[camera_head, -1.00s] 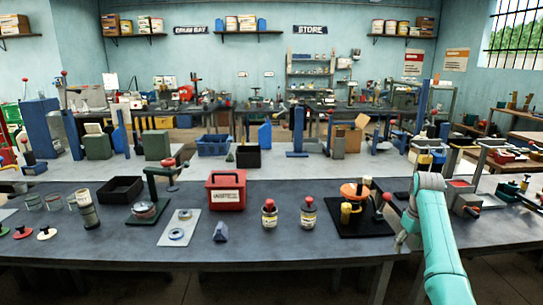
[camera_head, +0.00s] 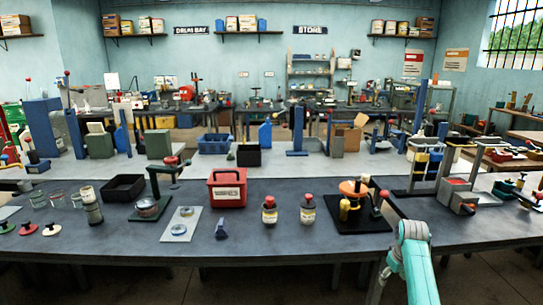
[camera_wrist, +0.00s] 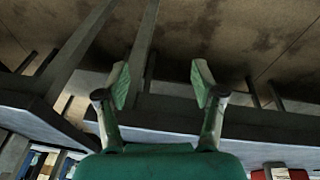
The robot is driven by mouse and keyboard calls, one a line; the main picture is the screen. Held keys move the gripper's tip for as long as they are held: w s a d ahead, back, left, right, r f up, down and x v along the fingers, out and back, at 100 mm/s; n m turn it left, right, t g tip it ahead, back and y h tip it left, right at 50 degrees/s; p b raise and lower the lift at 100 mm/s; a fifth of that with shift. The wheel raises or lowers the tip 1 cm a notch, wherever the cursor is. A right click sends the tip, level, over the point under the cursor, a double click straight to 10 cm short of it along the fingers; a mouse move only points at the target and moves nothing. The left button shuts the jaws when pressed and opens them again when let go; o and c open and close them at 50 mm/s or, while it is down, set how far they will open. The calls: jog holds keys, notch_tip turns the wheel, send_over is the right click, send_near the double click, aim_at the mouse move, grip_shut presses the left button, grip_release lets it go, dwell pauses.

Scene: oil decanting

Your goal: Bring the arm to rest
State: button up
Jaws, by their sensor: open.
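My teal arm (camera_head: 417,270) is at the lower right of the head view, in front of the near workbench's front edge. My gripper is hard to make out there. In the wrist view my gripper (camera_wrist: 160,84) is open, its two fingers wide apart with nothing between them. Behind the fingers are the bench's dark frame and legs and the brown floor.
The grey workbench (camera_head: 270,248) carries a red box (camera_head: 227,189), two small red-capped bottles (camera_head: 307,210), and a black-based stand with an orange disc (camera_head: 354,188). Open floor (camera_head: 490,275) lies right of my arm, in front of the bench.

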jog(key=s+a+f+t, duration=0.1)
jog(key=s+a+f, duration=0.4)
jog(key=f, duration=0.5)
jog(key=s+a+f+t, duration=0.25)
jog(key=s+f, duration=0.35)
jog(key=f, duration=0.4)
jog(key=s+a+f+m+t, duration=0.1)
jog(key=s+a+f, duration=0.25)
jog(key=s, duration=0.65)
jog(key=s+a+f+t, duration=0.25)
jog(key=s+a, duration=0.25)
jog(key=s, duration=0.6)
jog(key=s+a+r+t, duration=0.15)
jog(key=s+r, duration=0.35)
jog(key=s, duration=0.5)
jog(key=s+a+r+t, duration=0.1)
jog(key=s+a+r, duration=0.3)
jog(key=s, duration=0.6)
jog(key=s+r+t, duration=0.1)
jog(key=s+r, duration=0.5)
jog(key=r, duration=0.4)
jog(key=s+r+m+t, duration=0.1)
jog(key=s+r, duration=0.6)
jog(key=r, duration=0.3)
jog(key=shift+a+r+y, duration=0.15)
jog(key=shift+r+y, duration=0.15)
jog(key=shift+y, duration=0.1)
jog(key=shift+w+t, duration=0.1)
jog(key=shift+t, duration=0.15)
